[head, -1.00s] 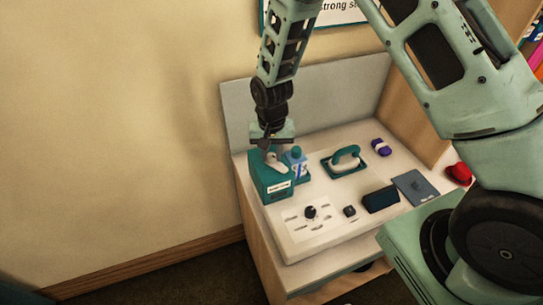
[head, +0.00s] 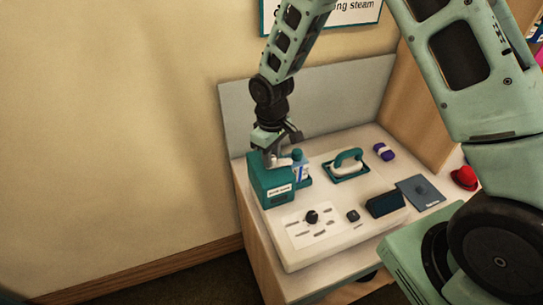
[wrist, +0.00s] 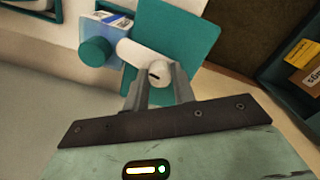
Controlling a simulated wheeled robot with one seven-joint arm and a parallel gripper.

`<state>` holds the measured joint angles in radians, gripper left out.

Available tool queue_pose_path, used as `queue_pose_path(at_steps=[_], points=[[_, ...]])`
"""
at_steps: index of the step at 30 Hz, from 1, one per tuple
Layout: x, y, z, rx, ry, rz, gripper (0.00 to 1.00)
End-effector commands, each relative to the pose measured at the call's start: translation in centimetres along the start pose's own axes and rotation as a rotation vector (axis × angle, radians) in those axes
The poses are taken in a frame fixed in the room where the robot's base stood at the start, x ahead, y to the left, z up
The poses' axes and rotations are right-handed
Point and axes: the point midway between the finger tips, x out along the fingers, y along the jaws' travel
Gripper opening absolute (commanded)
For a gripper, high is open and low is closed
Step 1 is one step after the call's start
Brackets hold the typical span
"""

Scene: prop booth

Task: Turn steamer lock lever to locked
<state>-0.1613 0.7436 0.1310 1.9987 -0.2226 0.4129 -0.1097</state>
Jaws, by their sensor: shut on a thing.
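The steamer is a teal box (head: 268,183) with a white label on its front, standing at the left of the counter. Its lock lever is a white rounded handle (wrist: 143,58) on the box's top, seen in the wrist view. My gripper (wrist: 158,82) has its fingers on either side of the lever's rounded end and is shut on it. In the head view my gripper (head: 277,156) comes down over the top of the box and hides most of the lever. I cannot read a locked or unlocked mark.
A clear-blue bottle with a teal cap (wrist: 95,50) stands right beside the box. A grey backboard (head: 310,100) stands behind.

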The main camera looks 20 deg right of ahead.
Motion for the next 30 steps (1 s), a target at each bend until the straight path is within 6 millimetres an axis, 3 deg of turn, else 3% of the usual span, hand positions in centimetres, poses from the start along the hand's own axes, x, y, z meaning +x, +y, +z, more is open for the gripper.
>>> queue_pose_path(at_steps=[12,29,30], points=[[-0.09,0.09,-0.06,-0.198,0.002,0.001,0.03],[-0.11,0.07,-0.08,-0.23,0.002,0.001,0.03],[-0.11,0.07,-0.08,-0.23,0.002,0.001,0.28]])
